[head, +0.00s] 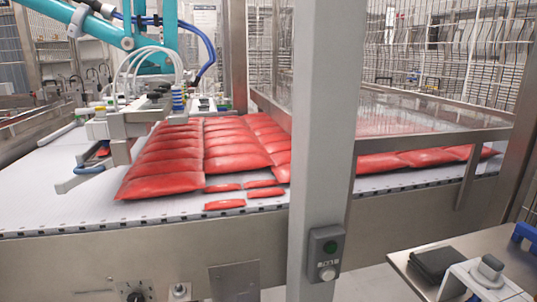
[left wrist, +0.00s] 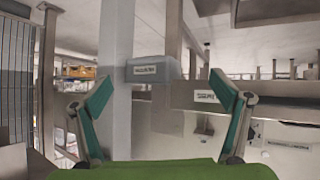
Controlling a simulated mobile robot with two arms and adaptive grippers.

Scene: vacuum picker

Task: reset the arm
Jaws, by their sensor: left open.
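My left gripper (left wrist: 163,92) is in the left wrist view, with its two teal-padded fingers spread wide apart. It is open, and nothing is between the fingertips. Beyond it stand a pale post (left wrist: 115,40) and a grey labelled box (left wrist: 154,70), both apart from the fingers. A green surface (left wrist: 165,171) fills the bottom edge of this view; I cannot tell what it is. Neither of my grippers shows in the head view, and my right gripper is in no view.
Red packs (head: 165,184) lie in rows on a white conveyor (head: 75,215). A teal picker arm (head: 105,32) hangs over its left side. A grey post (head: 322,120) with a button box (head: 325,254) stands in front. A metal table (head: 415,279) is at lower right.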

